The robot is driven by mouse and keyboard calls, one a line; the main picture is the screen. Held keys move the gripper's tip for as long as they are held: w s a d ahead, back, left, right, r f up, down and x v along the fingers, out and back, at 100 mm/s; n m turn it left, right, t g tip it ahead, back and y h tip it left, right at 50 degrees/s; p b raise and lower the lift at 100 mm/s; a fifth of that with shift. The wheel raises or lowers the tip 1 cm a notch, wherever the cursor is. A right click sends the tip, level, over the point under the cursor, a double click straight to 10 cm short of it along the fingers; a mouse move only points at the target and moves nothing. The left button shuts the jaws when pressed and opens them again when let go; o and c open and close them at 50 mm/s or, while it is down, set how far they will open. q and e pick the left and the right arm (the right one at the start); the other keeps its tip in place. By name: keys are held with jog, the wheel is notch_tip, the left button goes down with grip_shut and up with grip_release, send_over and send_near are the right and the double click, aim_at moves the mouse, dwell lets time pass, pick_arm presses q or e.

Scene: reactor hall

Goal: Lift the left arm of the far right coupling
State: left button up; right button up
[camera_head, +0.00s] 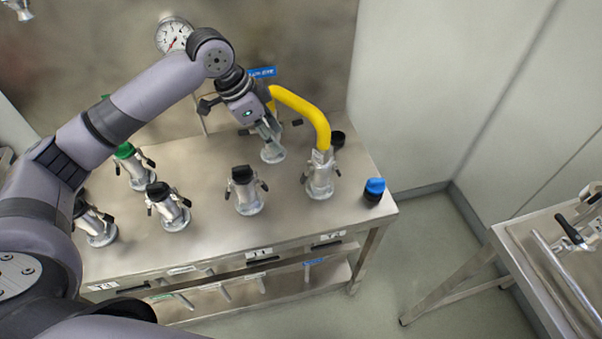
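The far right coupling (272,154) is a silver fitting standing at the back of the steel table. My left gripper (267,128) is directly above and in front of it, pointing down, and hides its upper part. A dark lever (296,122) sticks out to the right beside the gripper. The coupling's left arm cannot be made out behind the gripper. The fingers look close together, but whether they are shut or touching anything cannot be told. My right gripper is not in view.
A yellow hose (307,107) arches from behind my gripper to the front right coupling (320,181). Several black-capped couplings, including one in the middle (247,198), stand on the table (220,233). A blue-topped cap (374,191) sits at the right edge. A gauge (174,36) is behind.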

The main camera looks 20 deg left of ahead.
aim_at(303, 176)
pick_arm(q)
jog(key=p+x, duration=0.2)
jog(key=x, duration=1.5)
jog(key=shift+w+d+f, duration=0.1)
jog(key=shift+w+d, duration=0.05)
jog(key=shift+d, duration=0.05)
jog(key=shift+c, duration=0.4)
grip_shut()
